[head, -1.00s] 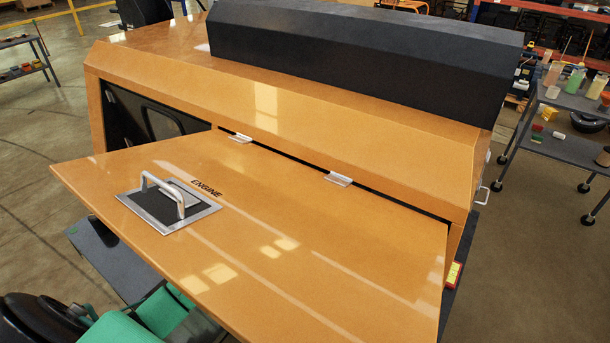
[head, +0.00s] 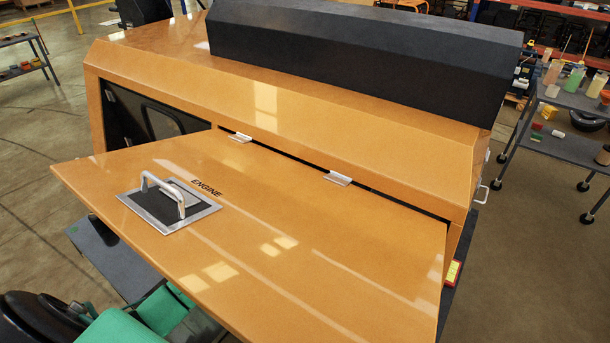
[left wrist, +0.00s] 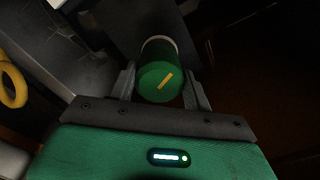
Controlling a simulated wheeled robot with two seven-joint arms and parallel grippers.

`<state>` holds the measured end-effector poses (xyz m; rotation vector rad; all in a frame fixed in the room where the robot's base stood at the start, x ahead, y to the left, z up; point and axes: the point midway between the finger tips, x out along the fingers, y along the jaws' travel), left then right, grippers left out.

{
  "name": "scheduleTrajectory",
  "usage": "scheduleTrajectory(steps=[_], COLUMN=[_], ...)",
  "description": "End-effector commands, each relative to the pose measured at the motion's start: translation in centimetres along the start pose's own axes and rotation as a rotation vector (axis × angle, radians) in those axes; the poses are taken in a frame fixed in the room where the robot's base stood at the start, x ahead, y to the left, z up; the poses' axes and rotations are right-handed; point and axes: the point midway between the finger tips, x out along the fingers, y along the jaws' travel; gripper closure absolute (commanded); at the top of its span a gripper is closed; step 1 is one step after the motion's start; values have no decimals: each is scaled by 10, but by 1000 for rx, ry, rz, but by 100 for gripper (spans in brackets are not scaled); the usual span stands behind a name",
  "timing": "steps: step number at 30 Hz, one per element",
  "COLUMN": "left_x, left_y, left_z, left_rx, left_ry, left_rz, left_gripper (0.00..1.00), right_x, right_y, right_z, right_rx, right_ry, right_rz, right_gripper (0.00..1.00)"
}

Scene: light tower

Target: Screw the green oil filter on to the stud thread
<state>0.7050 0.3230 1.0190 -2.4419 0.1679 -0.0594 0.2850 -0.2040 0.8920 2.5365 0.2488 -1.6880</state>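The stud thread is not visible; the space beyond the filter is dark. In the head view the raised orange engine panel (head: 300,245) hides the filter and the fingers. Only green and black parts of my left arm show at the lower left. My right gripper is in neither view.
The orange machine carries a black box (head: 360,55) on top. The engine panel sticks out towards me, with a metal handle (head: 165,190) on it. A grey cart (head: 570,150) with bottles stands at the right. A yellow ring (left wrist: 12,85) shows at the wrist view's left.

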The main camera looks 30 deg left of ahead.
Motion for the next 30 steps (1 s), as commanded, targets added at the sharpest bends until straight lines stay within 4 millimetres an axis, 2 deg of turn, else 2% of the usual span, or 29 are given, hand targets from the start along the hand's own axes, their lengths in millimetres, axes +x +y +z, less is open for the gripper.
scheduleTrajectory(steps=[1,3,5,12,15,25,30], left_x=[0,0,0,1,1,1,2], left_y=[1,0,0,0,0,0,-1], left_z=[0,-1,-1,-1,-1,-1,-1], left_rx=[0,1,25,372,445,496,767], left_ry=[0,2,2,2,1,1,2], left_rz=[1,0,0,0,0,0,-1], left_gripper=[74,82,82,82,82,82,82], right_x=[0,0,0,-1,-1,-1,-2], right_y=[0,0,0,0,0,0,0], right_z=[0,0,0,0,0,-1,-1], right_rx=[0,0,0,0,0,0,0], right_ry=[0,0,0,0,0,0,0], right_rz=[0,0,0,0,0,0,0], right_gripper=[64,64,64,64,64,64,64])
